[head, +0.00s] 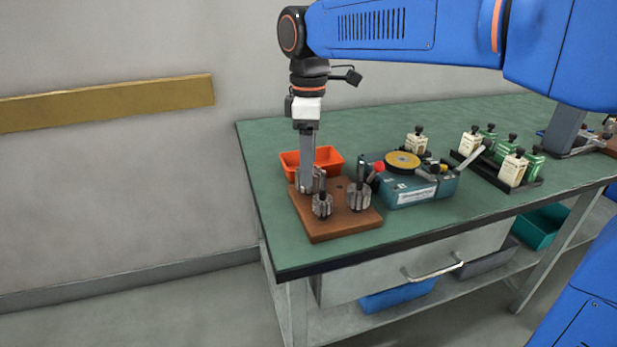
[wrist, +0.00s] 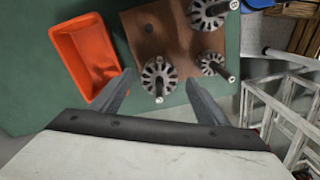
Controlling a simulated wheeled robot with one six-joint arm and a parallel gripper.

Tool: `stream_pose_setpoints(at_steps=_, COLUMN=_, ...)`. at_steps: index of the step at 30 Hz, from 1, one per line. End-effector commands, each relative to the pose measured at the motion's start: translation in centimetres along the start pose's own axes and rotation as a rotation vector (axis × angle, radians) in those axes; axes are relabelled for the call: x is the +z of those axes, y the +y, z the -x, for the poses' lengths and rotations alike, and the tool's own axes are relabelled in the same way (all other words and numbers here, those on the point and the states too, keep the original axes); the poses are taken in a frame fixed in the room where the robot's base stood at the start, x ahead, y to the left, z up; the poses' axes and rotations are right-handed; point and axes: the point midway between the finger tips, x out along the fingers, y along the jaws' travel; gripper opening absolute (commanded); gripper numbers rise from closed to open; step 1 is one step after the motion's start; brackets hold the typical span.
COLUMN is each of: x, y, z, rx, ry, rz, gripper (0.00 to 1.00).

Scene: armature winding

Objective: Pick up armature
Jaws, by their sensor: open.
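A brown wooden block (head: 333,228) holds three upright grey slotted armatures with dark shafts. One armature (head: 318,182) stands at the block's back left, partly hidden by my gripper in the head view. A smaller armature (head: 322,206) is at the front left, and another (head: 358,197) is to the right. My gripper (head: 307,178) points down at the back-left armature. In the wrist view my open gripper (wrist: 160,78) has one finger on each side of that armature (wrist: 158,70) in the picture. I cannot tell whether the fingers touch it.
An orange bin (head: 328,155) stands behind the block, and left of it in the wrist view (wrist: 84,58). A teal winding machine (head: 420,190) with a yellow disc is to the right. Several bottles stand in a black tray (head: 535,184) beyond. The green bench top (head: 285,250) is clear in front.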

Motion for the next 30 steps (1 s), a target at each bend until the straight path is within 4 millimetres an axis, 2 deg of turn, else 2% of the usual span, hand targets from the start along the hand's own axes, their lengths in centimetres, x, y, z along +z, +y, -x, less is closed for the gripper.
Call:
stream_pose_setpoints(at_steps=5, x=0.0, y=0.0, z=-1.6, rx=-0.001, ry=0.000, rz=0.000, gripper=0.68)
stream_pose_setpoints(at_steps=13, x=0.0, y=0.1, z=-1.8, rx=0.000, ry=0.000, rz=0.000, gripper=0.68)
stream_pose_setpoints(at_steps=20, x=0.0, y=0.1, z=-1.8, rx=0.000, ry=0.000, rz=0.000, gripper=0.13)
stream_pose_setpoints(at_steps=21, x=0.0, y=0.1, z=-1.8, rx=0.001, ry=0.001, rz=0.000, gripper=0.11)
stream_pose_setpoints(at_steps=30, x=-0.1, y=0.1, z=-1.1, rx=0.001, ry=0.001, rz=0.000, gripper=0.11)
